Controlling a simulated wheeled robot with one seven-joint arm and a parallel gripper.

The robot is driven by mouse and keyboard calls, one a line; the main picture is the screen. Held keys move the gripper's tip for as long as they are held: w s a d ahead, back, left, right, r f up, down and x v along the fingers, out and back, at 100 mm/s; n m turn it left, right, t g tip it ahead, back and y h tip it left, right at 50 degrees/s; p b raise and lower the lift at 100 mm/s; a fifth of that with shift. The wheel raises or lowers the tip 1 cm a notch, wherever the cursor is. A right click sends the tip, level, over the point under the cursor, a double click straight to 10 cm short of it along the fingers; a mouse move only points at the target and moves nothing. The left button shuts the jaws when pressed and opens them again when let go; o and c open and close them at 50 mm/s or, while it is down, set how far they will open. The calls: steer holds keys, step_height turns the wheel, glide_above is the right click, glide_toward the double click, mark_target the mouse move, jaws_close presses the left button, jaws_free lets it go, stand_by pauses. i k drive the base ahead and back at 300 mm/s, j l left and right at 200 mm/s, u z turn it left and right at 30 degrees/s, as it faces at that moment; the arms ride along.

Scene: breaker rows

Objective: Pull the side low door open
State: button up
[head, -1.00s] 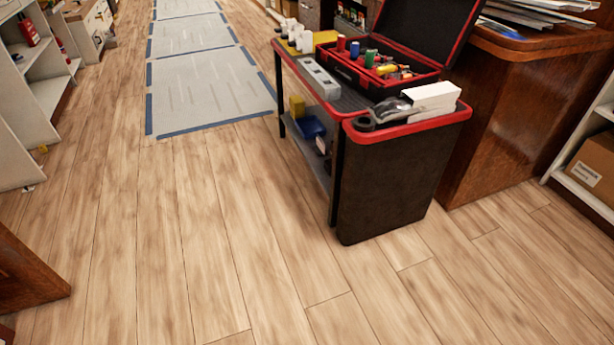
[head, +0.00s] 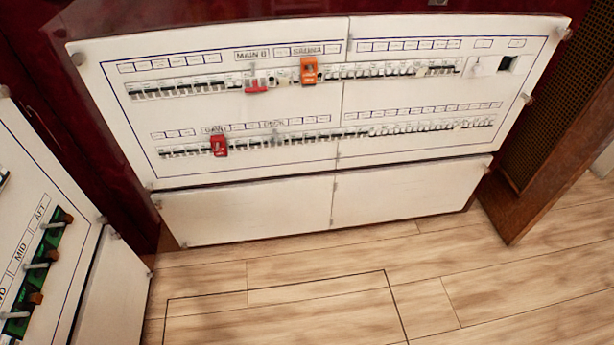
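A side panel (head: 40,190) stands at the left edge of the head view, with green and brown switches and labels reading AFT and MID. Below it is a plain white side low door (head: 115,290), cut off by the bottom of the picture. It looks shut. My gripper is not in view.
A white breaker panel (head: 335,110) faces me, with red and orange switches on its rows. Two white low doors (head: 245,212) (head: 410,192) sit shut beneath it. A wooden post with mesh (head: 540,130) stands at right. The plank floor (head: 400,280) is clear, with a dark rectangular outline.

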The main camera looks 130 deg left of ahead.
mark_target(361, 197)
steer(key=u, duration=3.55)
steer(key=i+l+u, duration=0.4)
steer(key=i+l, duration=0.95)
steer(key=l, duration=0.1)
